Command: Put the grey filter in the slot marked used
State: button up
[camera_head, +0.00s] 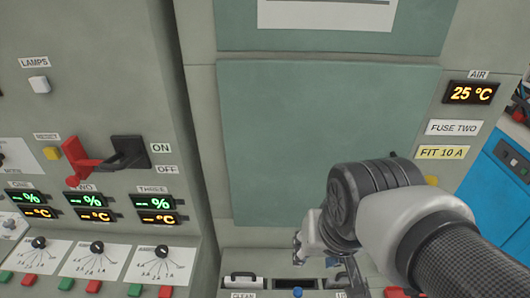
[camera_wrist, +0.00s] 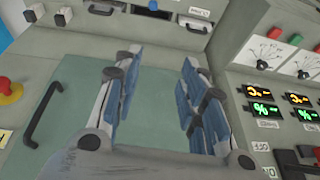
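My gripper (camera_wrist: 160,60) is open and empty in the wrist view. Its blue-padded fingers stand apart, with only the green panel (camera_wrist: 155,105) between them. In the head view my gripper (camera_head: 322,268) is low, near the slots and partly hidden by my wrist. A slot labelled CLEAN (camera_head: 243,281) has a pale, handle-like front. A dark slot (camera_head: 293,283) lies to its right. The label right of that is cut off and partly covered, so I cannot read it as USED. I cannot clearly make out the grey filter in either view.
The large green panel (camera_head: 310,125) is bare. In the wrist view a black handle (camera_wrist: 42,115) and red button (camera_wrist: 5,86) stand at left, and a blue knob (camera_wrist: 153,5) at top.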

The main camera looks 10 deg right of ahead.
jog(key=s+n, duration=0.1)
jog(key=s+a+n, duration=0.1)
jog(key=s+a+r+n, duration=0.1)
jog(key=s, duration=0.1)
jog(key=shift+t, duration=0.3)
